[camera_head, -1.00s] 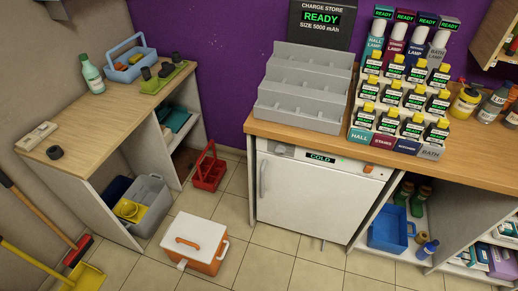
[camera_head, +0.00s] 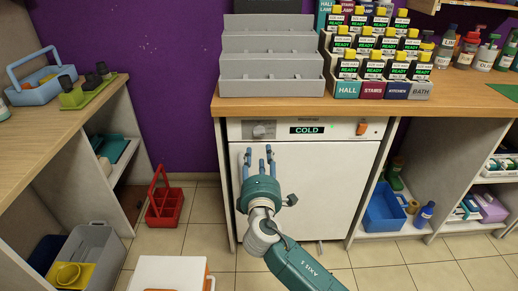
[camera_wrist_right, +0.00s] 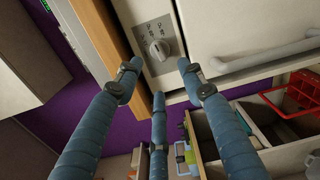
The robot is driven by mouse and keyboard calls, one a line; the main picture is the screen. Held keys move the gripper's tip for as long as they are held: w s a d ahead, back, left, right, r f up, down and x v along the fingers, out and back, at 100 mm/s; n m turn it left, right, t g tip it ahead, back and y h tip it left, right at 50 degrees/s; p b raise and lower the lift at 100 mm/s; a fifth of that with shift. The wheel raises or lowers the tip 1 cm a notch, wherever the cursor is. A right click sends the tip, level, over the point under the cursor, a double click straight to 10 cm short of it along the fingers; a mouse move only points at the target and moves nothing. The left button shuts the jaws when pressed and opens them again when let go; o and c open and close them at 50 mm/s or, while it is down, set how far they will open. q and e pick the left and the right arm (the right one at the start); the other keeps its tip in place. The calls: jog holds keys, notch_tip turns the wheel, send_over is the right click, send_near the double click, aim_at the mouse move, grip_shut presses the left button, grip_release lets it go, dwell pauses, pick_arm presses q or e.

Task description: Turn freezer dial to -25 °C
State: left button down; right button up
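The freezer (camera_head: 330,190) is a white unit under the wooden counter. Its grey dial (camera_head: 264,130) is at the left of the top control strip, and a display (camera_head: 307,130) there reads COLD in green. The dial also shows in the right wrist view (camera_wrist_right: 158,50) with small scale marks too blurred to read. My right gripper (camera_head: 259,158) is open and empty, in front of the freezer's upper left, just below the dial in the head view. In the right wrist view its three spread fingers (camera_wrist_right: 159,80) point toward the dial without visibly holding it. My left gripper is out of view.
An orange switch (camera_head: 362,128) sits right of the display. The freezer's white handle (camera_wrist_right: 265,62) is close to the fingers. The counter edge (camera_head: 330,108) overhangs above. A red caddy (camera_head: 165,205) and an orange-and-white box (camera_head: 165,272) stand on the floor at left.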

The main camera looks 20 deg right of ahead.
aim_at(259, 134)
jog(key=x, duration=0.9)
jog(key=shift+w+r+b, duration=0.15)
jog(key=shift+w+b, duration=0.05)
jog(key=shift+b, duration=0.2)
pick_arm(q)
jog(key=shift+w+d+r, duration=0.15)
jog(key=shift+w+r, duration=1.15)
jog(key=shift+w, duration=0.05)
pick_arm(e)
jog(key=shift+w+d, duration=0.15)
jog(key=shift+w, duration=0.5)
grip_shut()
